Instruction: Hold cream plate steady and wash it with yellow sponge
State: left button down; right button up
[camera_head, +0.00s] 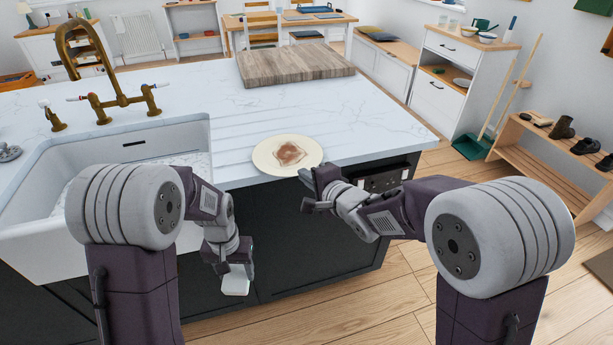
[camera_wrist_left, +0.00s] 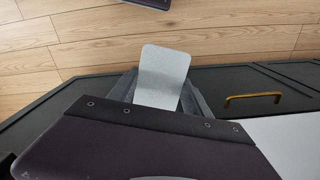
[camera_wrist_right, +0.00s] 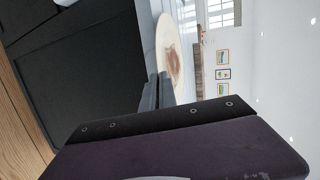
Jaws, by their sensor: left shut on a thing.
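The cream plate (camera_head: 287,155) lies flat near the front edge of the worktop, with a brown smear (camera_head: 290,153) at its middle. It also shows edge-on in the right wrist view (camera_wrist_right: 168,55). My right gripper (camera_head: 309,192) is at the plate's near right rim. Its fingers (camera_wrist_right: 158,92) point toward the rim with a narrow gap between them; whether they touch it I cannot tell. My left gripper (camera_head: 237,268) points down in front of the dark cabinet, shut on a pale grey-white flat block (camera_wrist_left: 162,76). No yellow sponge is visible.
A white sink (camera_head: 40,215) with a brass tap (camera_head: 110,100) is at the left. A wooden board (camera_head: 293,64) lies behind the plate. The worktop right of the plate is clear. Wooden floor and a low shoe rack (camera_head: 550,165) are at the right.

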jog(key=o, duration=0.5)
jog(key=v, duration=0.7)
jog(key=shift+s+d+r, duration=0.1)
jog(key=shift+s, duration=0.1)
